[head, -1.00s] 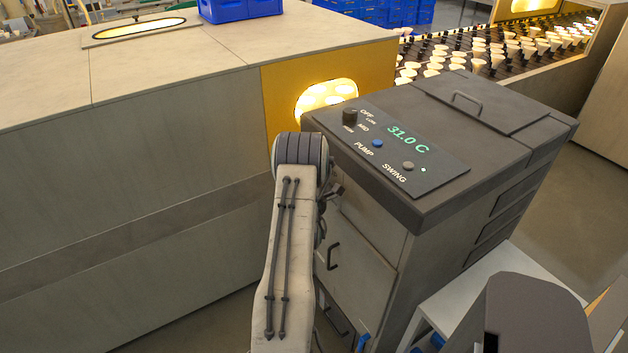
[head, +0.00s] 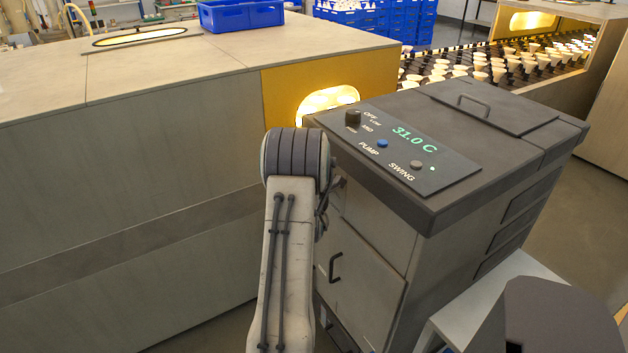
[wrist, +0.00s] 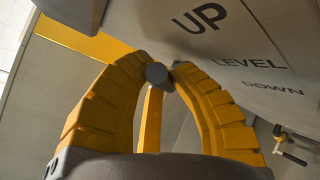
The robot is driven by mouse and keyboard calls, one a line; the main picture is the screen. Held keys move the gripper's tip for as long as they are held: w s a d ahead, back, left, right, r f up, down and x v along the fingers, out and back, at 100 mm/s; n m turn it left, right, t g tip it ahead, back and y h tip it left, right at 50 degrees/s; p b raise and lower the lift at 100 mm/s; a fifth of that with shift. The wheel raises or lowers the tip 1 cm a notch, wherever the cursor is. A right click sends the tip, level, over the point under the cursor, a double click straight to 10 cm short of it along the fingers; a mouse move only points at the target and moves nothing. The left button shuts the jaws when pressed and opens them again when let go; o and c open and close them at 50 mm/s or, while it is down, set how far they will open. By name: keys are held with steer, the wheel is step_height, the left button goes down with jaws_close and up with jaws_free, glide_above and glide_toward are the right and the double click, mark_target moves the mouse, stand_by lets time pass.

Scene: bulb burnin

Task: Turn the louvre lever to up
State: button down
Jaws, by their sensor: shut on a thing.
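In the wrist view the two ribbed yellow fingers of my gripper (wrist: 158,72) close in at their tips on a dark round knob (wrist: 156,74). A yellow bar (wrist: 151,120) shows below the knob between the fingers; it seems to be part of the louvre lever. The grey panel beside it carries the labels UP (wrist: 200,17), LEVEL (wrist: 249,61) and DOWN (wrist: 272,88). The knob is nearest UP in this picture, but I cannot tell the lever's exact setting. In the head view the dark-topped cooler (head: 450,205) stands right of my arm, which hides the lever and gripper.
The cooler's control panel (head: 440,178) reads 31.0 C. A long grey housing (head: 130,210) with a yellow end (head: 280,95) stands close on the left. Bulbs stand on a conveyor (head: 440,85) behind. A blue crate (head: 240,15) sits on the housing. Floor shows at right.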

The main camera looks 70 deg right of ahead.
steer(key=shift+d+r, duration=0.1)
steer(key=shift+r, duration=0.25)
steer(key=c, duration=1.4)
jaws_free()
steer(key=shift+c, duration=0.2)
steer(key=shift+o, duration=0.7)
steer(key=shift+f, duration=0.15)
steer(key=v, duration=1.2)
steer(key=shift+f, duration=0.1)
